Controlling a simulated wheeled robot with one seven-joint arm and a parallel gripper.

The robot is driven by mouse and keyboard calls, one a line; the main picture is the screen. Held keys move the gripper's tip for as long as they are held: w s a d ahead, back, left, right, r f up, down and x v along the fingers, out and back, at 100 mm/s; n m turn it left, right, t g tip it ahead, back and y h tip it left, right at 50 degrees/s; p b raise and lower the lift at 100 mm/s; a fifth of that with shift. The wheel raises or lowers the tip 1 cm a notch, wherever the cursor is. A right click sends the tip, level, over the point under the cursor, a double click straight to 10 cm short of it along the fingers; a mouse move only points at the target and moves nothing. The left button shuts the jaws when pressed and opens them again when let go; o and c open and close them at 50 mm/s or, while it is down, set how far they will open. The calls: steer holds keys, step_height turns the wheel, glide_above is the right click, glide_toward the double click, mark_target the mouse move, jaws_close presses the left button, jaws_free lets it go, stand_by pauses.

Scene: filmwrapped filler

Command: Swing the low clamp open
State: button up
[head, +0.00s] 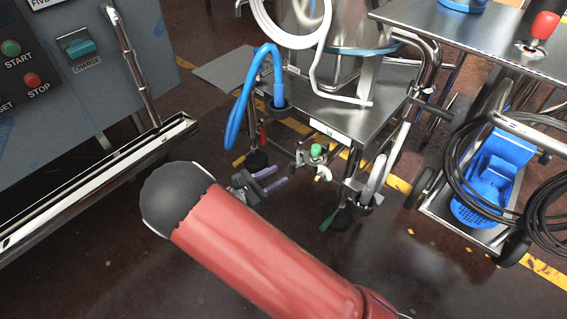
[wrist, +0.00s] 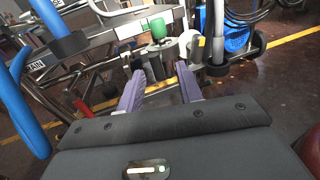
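A small metal valve fitting with a green knob (head: 316,151) hangs low under the steel trolley in the head view. In the wrist view the green knob (wrist: 158,28) stands upright straight ahead, with metal parts and a pale rounded piece beside it. The low clamp cannot be told apart clearly from these fittings. My gripper (head: 276,177) is to the left of the fitting and apart from it in the head view. In the wrist view my gripper (wrist: 159,72) has its two purple fingers spread, with nothing held between them; the fitting lies beyond the fingertips.
The steel trolley (head: 345,118) carries a vessel and a white hose (head: 272,32). A blue hose (head: 243,95) hangs at its left side. A grey control cabinet (head: 85,60) stands left. A cart with black cables and a blue basket (head: 490,175) stands right. Open floor lies in front.

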mark_target(293, 165)
steer(key=shift+n+t, duration=0.4)
steer(key=x, duration=0.7)
steer(key=shift+w+a+f, duration=0.1)
steer(key=shift+w+f, duration=0.15)
steer(key=shift+w, duration=0.1)
jaws_close()
